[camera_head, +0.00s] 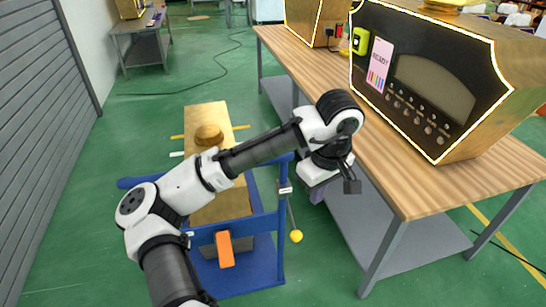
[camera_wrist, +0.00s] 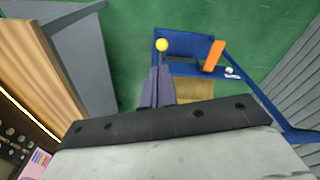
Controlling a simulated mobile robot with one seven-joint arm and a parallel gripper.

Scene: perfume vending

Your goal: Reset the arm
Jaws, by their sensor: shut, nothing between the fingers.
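My arm reaches from the bottom left of the head view, bent at the elbow. My gripper (camera_head: 318,194) points down at the front edge of the wooden table, mostly hidden behind my wrist. In the wrist view my gripper's purple-grey fingers (camera_wrist: 157,88) are together, with nothing between them. The fingers are above the green floor and near a blue frame, touching nothing that I can make out.
The wooden table (camera_head: 420,185) on the right bears a black-fronted vending machine (camera_head: 420,80) with a READY screen. A blue frame (camera_head: 265,228) with an orange part (camera_head: 225,249) and a yellow ball (camera_head: 296,236) stands below my arm. Green floor is free at left.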

